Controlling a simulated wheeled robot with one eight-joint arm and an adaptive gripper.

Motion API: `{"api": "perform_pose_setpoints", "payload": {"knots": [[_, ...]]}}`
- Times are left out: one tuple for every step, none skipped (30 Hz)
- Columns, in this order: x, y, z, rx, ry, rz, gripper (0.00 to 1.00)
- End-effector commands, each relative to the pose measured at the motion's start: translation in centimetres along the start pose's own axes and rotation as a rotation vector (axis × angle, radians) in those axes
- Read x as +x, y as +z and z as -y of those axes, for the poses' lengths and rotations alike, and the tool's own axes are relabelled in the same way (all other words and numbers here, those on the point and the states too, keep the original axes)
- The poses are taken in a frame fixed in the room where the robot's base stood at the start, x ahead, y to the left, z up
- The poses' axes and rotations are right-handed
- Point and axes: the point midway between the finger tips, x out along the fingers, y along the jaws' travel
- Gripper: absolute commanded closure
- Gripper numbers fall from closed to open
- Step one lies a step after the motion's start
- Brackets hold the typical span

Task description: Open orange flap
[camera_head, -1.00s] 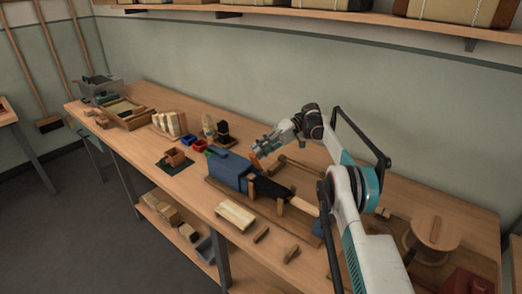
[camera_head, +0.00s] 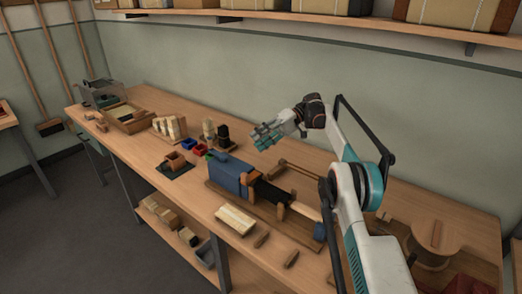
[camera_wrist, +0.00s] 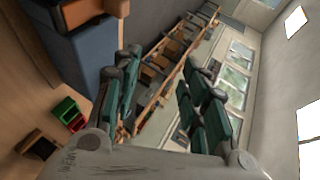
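The blue box-shaped machine (camera_head: 228,172) stands on the workbench, and its side fills the upper left of the wrist view (camera_wrist: 62,60). An orange-brown piece (camera_wrist: 88,10) lies at the top of it in the wrist view and looks like the orange flap, cut off by the picture edge.
A pale slatted block (camera_head: 236,218) lies in front. A wooden frame (camera_head: 300,172) stands to the right. The wall behind the bench is clear.

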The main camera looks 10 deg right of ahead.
Motion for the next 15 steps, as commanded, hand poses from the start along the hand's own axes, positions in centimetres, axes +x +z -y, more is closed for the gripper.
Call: {"api": "perform_pose_setpoints", "payload": {"knots": [[-0.4,-0.2,0.9,0.0,0.0,0.0,0.6],[-0.6,-0.2,1.4,0.0,0.0,0.0,0.6],[-0.8,-0.3,1.9,0.0,0.0,0.0,0.6],[-0.9,-0.4,2.2,0.0,0.0,0.0,0.6],[-1.1,-0.5,2.5,0.0,0.0,0.0,0.6],[-1.2,-0.5,2.8,0.0,0.0,0.0,0.6],[-1.3,-0.6,3.0,0.0,0.0,0.0,0.6],[-1.4,-0.6,3.2,0.0,0.0,0.0,0.6],[-1.4,-0.6,3.4,0.0,0.0,0.0,0.6],[-1.5,-0.6,3.5,0.0,0.0,0.0,0.6],[-1.5,-0.6,3.6,0.0,0.0,0.0,0.6],[-1.5,-0.7,3.7,0.0,0.0,-0.001,0.6],[-1.6,-0.7,3.7,0.0,0.0,0.0,0.6],[-1.6,-0.7,3.7,0.0,0.0,0.0,0.6],[-1.6,-0.7,3.7,0.0,0.0,0.0,0.6]]}}
